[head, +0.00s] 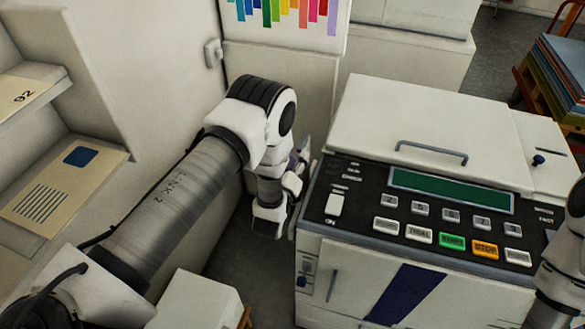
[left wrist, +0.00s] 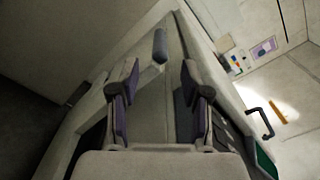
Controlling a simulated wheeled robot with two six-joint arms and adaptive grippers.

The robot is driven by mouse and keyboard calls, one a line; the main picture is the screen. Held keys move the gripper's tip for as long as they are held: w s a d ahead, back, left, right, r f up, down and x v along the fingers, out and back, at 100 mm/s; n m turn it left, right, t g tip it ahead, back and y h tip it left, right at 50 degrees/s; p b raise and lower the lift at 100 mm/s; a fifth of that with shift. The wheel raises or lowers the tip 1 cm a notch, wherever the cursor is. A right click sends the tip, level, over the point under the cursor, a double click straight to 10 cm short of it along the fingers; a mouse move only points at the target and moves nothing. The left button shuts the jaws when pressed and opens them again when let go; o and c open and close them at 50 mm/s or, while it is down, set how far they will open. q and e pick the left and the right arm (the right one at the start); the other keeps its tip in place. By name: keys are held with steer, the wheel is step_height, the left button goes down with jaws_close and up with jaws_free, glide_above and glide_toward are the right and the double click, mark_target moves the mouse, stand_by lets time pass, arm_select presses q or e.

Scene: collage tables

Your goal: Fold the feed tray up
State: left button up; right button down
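The machine (head: 430,130) is a white copier-like unit with a black control panel (head: 430,215) on top. My left gripper (head: 300,168) is at its left side, close to that side. In the left wrist view the gripper (left wrist: 160,88) is open, with its two dark fingers well apart. Ahead of and between them is a pale panel with a short blue-grey cylindrical grip (left wrist: 160,46) near its upper end. This looks like the feed tray, but its angle is hard to tell. In the head view the tray is hidden behind my left gripper and the machine. Nothing is between the fingers.
A shelf with an envelope (head: 62,188) stands at the left, and a white box (head: 198,300) stands low in front. A wall with a colour chart (head: 285,12) is behind. A cart with coloured sheets (head: 558,65) is at the far right. My right arm shows at the right edge.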

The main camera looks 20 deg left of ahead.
arm_select(q)
steer(key=s, duration=0.5)
steer(key=shift+d+r, duration=0.1)
steer(key=shift+d, duration=0.15)
steer(key=s+a+f+n+g+b, duration=0.25)
steer(key=s+f+n+g, duration=0.55)
steer(key=s+f, duration=0.5)
steer(key=s+d+f+n+g+h, duration=0.1)
steer(key=s+f+n+g, duration=0.1)
steer(key=s+n+g, duration=0.3)
steer(key=s+d+f+n+g+h, duration=0.1)
steer(key=s+n+g, duration=0.4)
steer(key=s+n, duration=0.8)
steer(key=shift+s+d+f, duration=0.15)
steer(key=shift+s+f, duration=0.3)
steer(key=shift+s, duration=0.8)
